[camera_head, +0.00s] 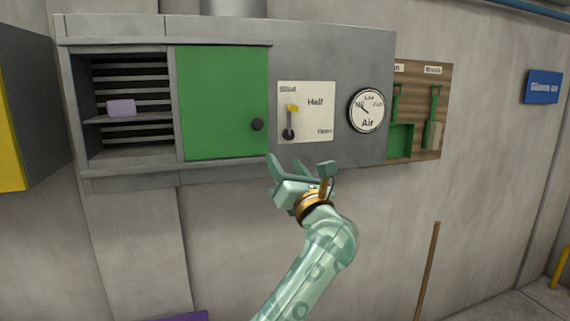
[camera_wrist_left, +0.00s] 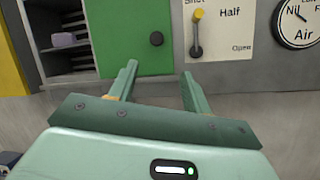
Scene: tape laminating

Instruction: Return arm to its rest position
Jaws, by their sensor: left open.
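My left gripper (camera_head: 299,169) is raised in front of the lower edge of the grey wall cabinet (camera_head: 330,60), below the lever panel. Its two fingers are spread apart with nothing between them, as the left wrist view (camera_wrist_left: 158,88) also shows. My left arm comes up from the bottom of the head view. My right gripper is in neither view.
The cabinet has a green door (camera_head: 222,100) with a black knob, and open shelves holding a lilac block (camera_head: 121,107). A lever panel (camera_head: 318,124) and an air dial (camera_head: 367,110) are on its front. A tool board (camera_head: 440,80) hangs right. A wooden pole (camera_head: 428,270) leans below.

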